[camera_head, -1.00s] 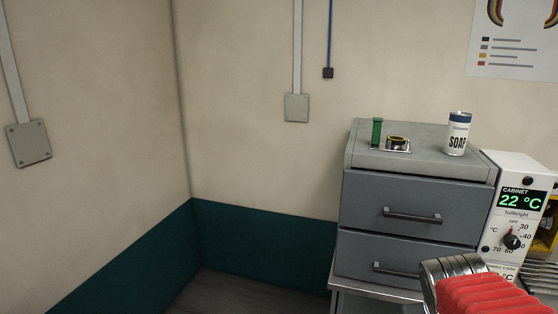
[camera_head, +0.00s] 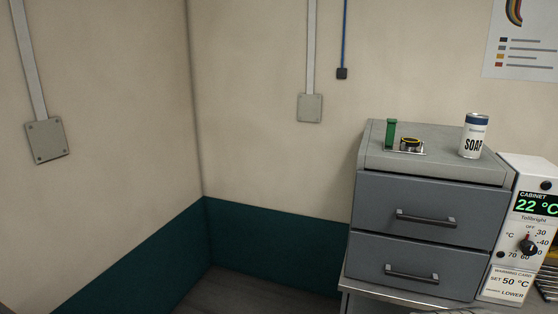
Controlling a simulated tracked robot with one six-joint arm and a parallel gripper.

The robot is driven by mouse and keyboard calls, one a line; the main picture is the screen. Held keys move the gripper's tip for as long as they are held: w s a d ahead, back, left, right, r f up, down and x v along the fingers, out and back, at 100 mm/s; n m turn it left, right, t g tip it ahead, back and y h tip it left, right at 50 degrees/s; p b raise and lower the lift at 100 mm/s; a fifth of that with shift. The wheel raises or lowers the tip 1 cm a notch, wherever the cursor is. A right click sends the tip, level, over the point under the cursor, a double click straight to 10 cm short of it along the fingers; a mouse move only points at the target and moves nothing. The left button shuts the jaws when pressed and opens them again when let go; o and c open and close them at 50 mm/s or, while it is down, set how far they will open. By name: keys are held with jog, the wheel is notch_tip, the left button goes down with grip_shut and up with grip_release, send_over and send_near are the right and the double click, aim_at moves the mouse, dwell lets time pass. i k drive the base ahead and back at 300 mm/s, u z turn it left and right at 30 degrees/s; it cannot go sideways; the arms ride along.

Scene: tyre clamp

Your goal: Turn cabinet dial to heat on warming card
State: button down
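The cabinet (camera_head: 430,205) is a grey unit with two drawers, both shut. The white control panel (camera_head: 512,180) is at its right side, near the picture's right edge. Its green display (camera_head: 536,204) reads 22 °C. The black dial (camera_head: 529,247) has a red mark pointing up, near OFF; numbers including 30, 40, 60 and 70 ring it. The warming card (camera_head: 509,283) below it reads "SET 50 °C" and "LOWER"; its smaller print is hard to read. My gripper is not in view.
On the cabinet top stand a soap can (camera_head: 474,136), a green upright piece (camera_head: 391,134) and a black-and-yellow ring (camera_head: 411,143) on a small plate. A metal bench edge (camera_head: 385,295) runs below. Wall boxes and a poster (camera_head: 522,45) are behind. The left floor is clear.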

aim_at(528, 248)
jog(key=z, duration=1.35)
